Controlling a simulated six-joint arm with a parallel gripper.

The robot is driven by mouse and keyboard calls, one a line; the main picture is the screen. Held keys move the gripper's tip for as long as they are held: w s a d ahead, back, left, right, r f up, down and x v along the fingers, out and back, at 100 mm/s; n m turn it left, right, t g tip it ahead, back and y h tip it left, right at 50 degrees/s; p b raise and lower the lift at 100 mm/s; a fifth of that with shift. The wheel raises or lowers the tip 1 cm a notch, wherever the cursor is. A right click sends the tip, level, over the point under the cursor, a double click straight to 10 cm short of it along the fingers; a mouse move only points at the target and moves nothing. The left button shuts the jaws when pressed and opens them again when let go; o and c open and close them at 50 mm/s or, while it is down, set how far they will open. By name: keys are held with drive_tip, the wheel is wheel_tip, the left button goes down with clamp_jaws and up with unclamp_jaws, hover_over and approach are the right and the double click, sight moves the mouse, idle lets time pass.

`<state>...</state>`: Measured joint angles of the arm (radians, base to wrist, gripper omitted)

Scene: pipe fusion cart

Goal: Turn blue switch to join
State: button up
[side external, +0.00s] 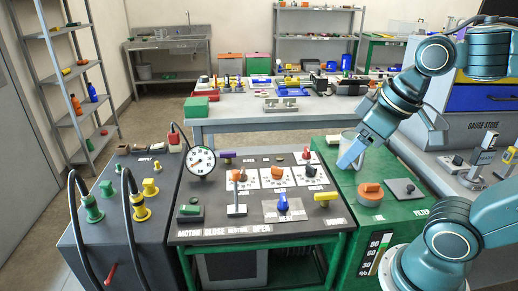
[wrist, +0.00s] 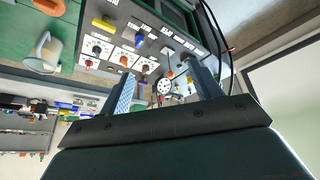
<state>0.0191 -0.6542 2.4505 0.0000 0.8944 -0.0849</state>
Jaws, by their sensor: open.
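The blue switch (side external: 283,203) stands on a light square plate on the front part of the dark control panel (side external: 215,220). It also shows small in the wrist view (wrist: 140,39), near the top centre. The lettering around it is too small to read. My gripper (side external: 350,159) is up and to the right of the switch, over the green side table and apart from the panel. In the wrist view its two fingers (wrist: 158,68) are spread with nothing between them.
A yellow handle (side external: 326,196) is just right of the switch, and a grey upright lever (side external: 236,203) is to its left. Orange knobs (side external: 277,173) sit behind it. A round gauge (side external: 201,161) rises at the back left. A clear mug (side external: 350,146) stands near my gripper.

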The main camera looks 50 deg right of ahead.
drive_tip(key=w+d+f+n+g, duration=0.1)
drive_tip(key=w+d+n+g, duration=0.1)
drive_tip(key=w, duration=0.5)
drive_tip(key=n+g, duration=0.3)
drive_tip(key=n, duration=0.3)
hover_over(284, 197)
wheel_tip(284, 197, down, 14)
drive_tip(key=shift+f, duration=0.15)
drive_tip(key=shift+f, duration=0.1)
drive_tip(key=shift+f, duration=6.8)
drive_tip(key=shift+c, duration=0.4)
drive_tip(key=c, duration=0.9)
